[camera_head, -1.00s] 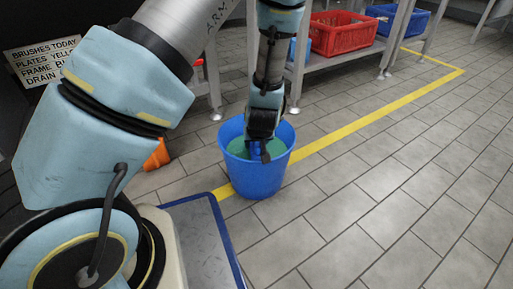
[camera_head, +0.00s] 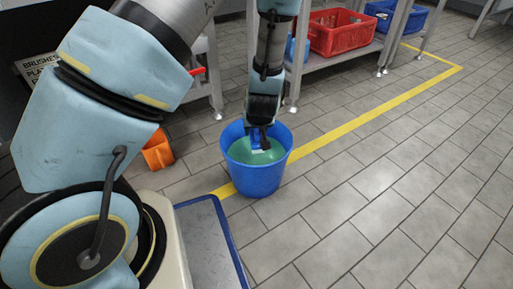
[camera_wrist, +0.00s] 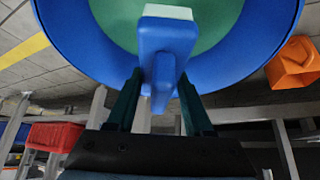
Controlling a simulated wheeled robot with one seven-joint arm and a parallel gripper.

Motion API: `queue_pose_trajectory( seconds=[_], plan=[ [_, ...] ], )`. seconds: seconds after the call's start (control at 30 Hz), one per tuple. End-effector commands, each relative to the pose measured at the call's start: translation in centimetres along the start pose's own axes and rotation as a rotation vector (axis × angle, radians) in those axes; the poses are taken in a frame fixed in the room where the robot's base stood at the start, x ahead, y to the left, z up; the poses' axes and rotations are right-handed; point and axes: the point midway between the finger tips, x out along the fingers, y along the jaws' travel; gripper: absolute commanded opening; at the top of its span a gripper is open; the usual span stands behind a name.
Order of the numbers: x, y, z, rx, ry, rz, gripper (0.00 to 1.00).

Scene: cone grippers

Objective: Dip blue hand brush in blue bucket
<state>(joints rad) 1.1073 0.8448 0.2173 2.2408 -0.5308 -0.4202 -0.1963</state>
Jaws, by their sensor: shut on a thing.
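The blue bucket (camera_head: 256,182) stands upright on the tiled floor, with green liquid (camera_head: 272,156) inside. My gripper (camera_head: 259,132) is over the bucket's opening, pointing down. It is shut on the blue hand brush (camera_wrist: 165,42), whose handle is between the fingers in the wrist view. The brush's pale end (camera_wrist: 167,12) points away from the gripper, over the green liquid. I cannot tell whether the brush touches the liquid. The bucket's blue rim (camera_wrist: 75,25) surrounds the brush in the wrist view.
An orange container (camera_head: 158,152) stands on the floor left of the bucket. Behind is a metal rack (camera_head: 298,75) holding a red crate (camera_head: 340,38) and a blue crate (camera_head: 405,20). A yellow line (camera_head: 350,126) crosses the floor. The floor to the right is clear.

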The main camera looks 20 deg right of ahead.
Motion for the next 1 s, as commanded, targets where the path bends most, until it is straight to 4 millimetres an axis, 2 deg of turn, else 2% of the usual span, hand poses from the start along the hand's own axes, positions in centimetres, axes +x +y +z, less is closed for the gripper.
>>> queue_pose_trajectory(
  seconds=[0.03, 0.67, 1.0],
  plan=[
    [-0.7, 0.0, -0.5, 0.000, 0.000, 0.000, 0.07],
    [-4.7, 0.0, -3.0, 0.000, 0.000, 0.000, 0.07],
    [-4.8, 0.0, -3.1, 0.000, 0.000, 0.000, 0.07]
  ],
)
